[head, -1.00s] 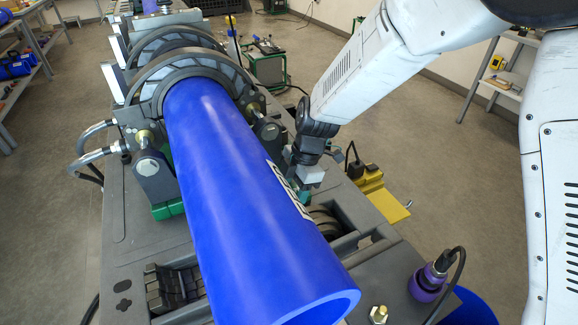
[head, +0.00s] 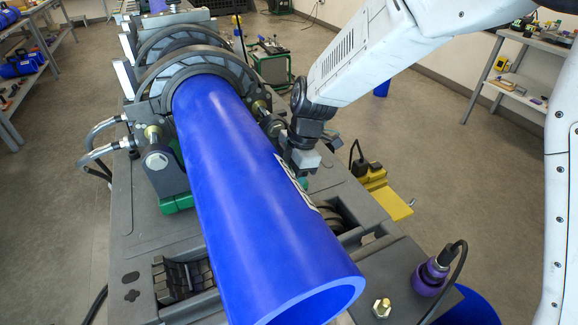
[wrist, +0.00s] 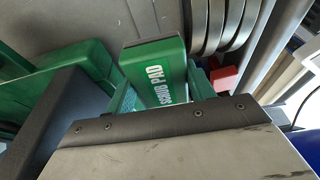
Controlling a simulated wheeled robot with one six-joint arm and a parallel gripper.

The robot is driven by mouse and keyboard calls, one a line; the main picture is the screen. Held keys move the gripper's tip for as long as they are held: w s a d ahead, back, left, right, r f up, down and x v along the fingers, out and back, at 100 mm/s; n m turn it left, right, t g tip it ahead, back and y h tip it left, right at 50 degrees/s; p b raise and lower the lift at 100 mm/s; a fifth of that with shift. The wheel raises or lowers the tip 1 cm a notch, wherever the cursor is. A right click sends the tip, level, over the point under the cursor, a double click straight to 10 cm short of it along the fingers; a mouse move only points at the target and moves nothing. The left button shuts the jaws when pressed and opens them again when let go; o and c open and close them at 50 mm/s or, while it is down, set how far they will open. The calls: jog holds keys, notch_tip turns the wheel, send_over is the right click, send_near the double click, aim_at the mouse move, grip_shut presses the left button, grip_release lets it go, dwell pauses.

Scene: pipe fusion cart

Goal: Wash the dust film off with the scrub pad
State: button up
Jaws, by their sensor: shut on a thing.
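The blue pipe (head: 255,190) lies in the fusion machine's clamp rings (head: 195,70), its open end toward me. White lettering shows on its right side; I cannot make out a dust film on it. My gripper (head: 303,160) is beside the pipe's right side, low over the cart, its fingers mostly hidden in the head view. The pad cannot be made out in the head view. I cannot tell whether it touches anything.
The grey cart (head: 135,235) carries the machine and has recessed trays. A purple-collared plug (head: 430,278) with a cable and a brass bolt (head: 381,308) stand at its front right. A yellow bracket (head: 385,197) juts from the right side. Shelves line both walls.

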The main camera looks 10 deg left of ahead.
jog(key=shift+r, duration=2)
jog(key=shift+w+d, duration=0.1)
